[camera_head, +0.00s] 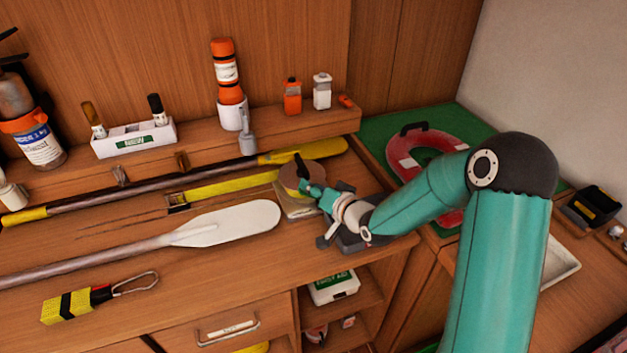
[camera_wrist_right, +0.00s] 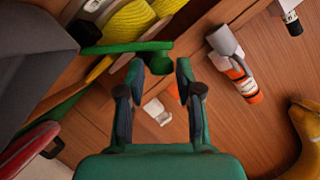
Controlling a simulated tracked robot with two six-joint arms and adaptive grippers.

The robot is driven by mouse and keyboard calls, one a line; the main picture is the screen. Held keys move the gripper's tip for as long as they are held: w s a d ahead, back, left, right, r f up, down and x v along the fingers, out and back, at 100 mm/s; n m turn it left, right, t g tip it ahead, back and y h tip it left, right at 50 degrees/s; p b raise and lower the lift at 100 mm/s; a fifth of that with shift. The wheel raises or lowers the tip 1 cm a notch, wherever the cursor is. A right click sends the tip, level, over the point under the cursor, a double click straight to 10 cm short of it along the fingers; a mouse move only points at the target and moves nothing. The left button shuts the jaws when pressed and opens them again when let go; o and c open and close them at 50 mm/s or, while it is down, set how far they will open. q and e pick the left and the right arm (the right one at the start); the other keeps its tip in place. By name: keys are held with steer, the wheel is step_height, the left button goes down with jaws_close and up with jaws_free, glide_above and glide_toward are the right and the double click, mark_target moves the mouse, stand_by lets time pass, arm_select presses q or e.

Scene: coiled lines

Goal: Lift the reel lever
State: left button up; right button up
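The reel (camera_head: 290,178) is a round drum on the bench in the middle of the head view, partly covered by my right gripper (camera_head: 309,188). A short dark lever (camera_head: 301,164) stands up on it. In the right wrist view my right gripper (camera_wrist_right: 160,66) has its fingers apart with nothing clamped between them. A green bar with a bent end (camera_wrist_right: 120,47) crosses at the fingertips, and yellow coils (camera_wrist_right: 130,24) lie beyond it. I cannot tell from this view whether the bar is the lever or whether a finger touches it. My left gripper is not visible.
A white paddle (camera_head: 232,222) and a yellow-ended pole (camera_head: 305,151) lie left of and behind the reel. A red ring (camera_head: 430,152) lies on a green mat at right. The front bench edge is close.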

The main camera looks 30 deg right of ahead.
steer(key=shift+x, duration=1.1)
jaws_close()
